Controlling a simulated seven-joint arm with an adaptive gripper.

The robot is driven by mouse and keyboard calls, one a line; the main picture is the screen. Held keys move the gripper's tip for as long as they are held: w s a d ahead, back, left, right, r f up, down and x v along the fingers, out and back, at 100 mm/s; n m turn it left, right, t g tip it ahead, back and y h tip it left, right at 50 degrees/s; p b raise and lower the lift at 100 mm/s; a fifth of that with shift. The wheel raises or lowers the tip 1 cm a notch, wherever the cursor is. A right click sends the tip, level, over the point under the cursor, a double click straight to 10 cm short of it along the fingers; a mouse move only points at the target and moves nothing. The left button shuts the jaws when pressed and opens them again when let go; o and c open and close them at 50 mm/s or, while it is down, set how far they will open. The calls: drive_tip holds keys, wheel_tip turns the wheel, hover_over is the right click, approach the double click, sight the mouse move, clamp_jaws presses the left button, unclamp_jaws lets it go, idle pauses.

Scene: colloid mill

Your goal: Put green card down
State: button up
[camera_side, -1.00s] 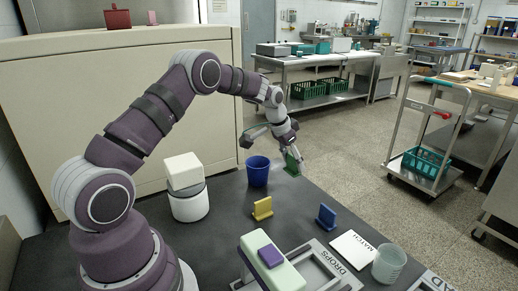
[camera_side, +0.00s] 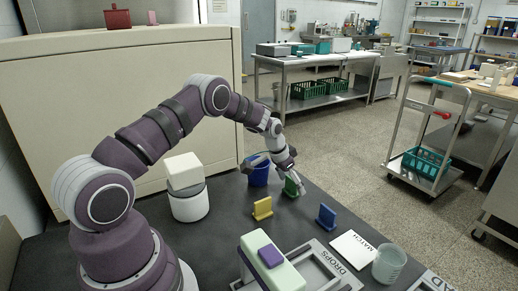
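The green card (camera_side: 291,187) is upright near the table's far edge, low enough that its base seems to meet the dark table top. My gripper (camera_side: 292,179) points down at it, with its fingers at the card's upper part, and appears shut on it. The fingertips are small and partly merge with the card, so the exact grip is hard to see. A yellow card (camera_side: 262,209) and a blue card (camera_side: 327,217) stand upright on the table in front of it.
A white MATCH plate (camera_side: 352,249), a clear beaker (camera_side: 389,264), the DROPS frame (camera_side: 344,269) and a pale green block with a purple top (camera_side: 270,256) fill the front right.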

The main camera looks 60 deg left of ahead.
drive_tip(key=v, duration=1.2)
drive_tip(key=s+d+r, duration=0.8)
drive_tip(key=d+r, duration=0.1)
drive_tip(key=s+d+t, duration=0.1)
drive_tip(key=s+d, duration=0.3)
drive_tip(key=s, duration=0.5)
drive_tip(key=shift+s+f, duration=0.15)
drive_tip(key=shift+s, duration=0.05)
